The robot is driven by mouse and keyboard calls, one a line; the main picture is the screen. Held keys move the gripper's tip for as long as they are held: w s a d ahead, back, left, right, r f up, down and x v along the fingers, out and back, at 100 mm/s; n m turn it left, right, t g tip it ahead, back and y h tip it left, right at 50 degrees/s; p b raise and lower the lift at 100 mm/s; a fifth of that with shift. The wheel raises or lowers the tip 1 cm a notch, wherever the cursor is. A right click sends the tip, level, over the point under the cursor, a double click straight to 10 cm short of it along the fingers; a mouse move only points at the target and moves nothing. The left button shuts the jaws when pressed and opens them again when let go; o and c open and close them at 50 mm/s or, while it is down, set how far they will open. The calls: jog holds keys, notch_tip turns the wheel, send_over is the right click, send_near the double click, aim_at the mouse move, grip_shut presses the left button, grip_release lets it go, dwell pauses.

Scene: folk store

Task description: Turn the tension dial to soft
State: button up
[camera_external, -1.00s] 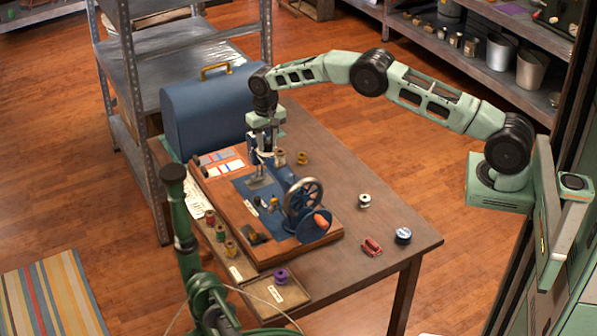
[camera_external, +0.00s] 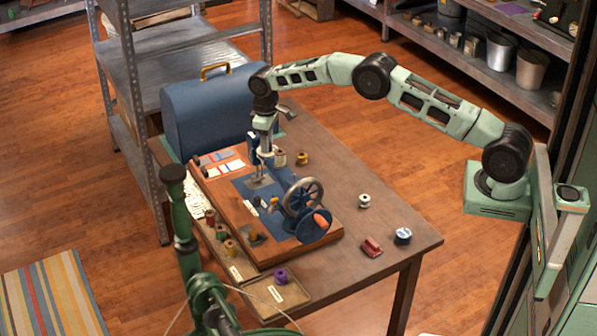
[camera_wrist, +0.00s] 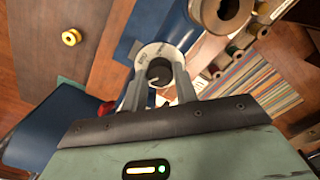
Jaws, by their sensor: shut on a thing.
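The tension dial is a dark round knob (camera_wrist: 159,73) with a pale pointer line, on a pale round plate in the wrist view. Marks on the plate are too small to read. The two fingers of my gripper (camera_wrist: 160,92) stand on either side of the knob, shut on it. In the external view my gripper (camera_external: 265,148) reaches down to the head of the blue sewing machine (camera_external: 254,148), and the knob is hidden there. The machine stands on a wooden base (camera_external: 222,205) with a spoked handwheel (camera_external: 304,196).
A blue domed case (camera_external: 208,112) stands behind the machine. A brass spool (camera_external: 302,158), a white spool (camera_external: 364,201), a red item (camera_external: 371,247) and a blue-and-white tin (camera_external: 403,236) lie on the table (camera_external: 345,185). A tray (camera_external: 268,297) holds a purple spool. The table's right side has free room.

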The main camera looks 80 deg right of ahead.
dwell(0.4)
jog(key=o, duration=1)
jog(key=shift+c, duration=0.2)
jog(key=shift+r, duration=0.1)
notch_tip(320, 180, up, 17)
jog(key=shift+r+b, duration=0.15)
jog(key=shift+b, duration=0.15)
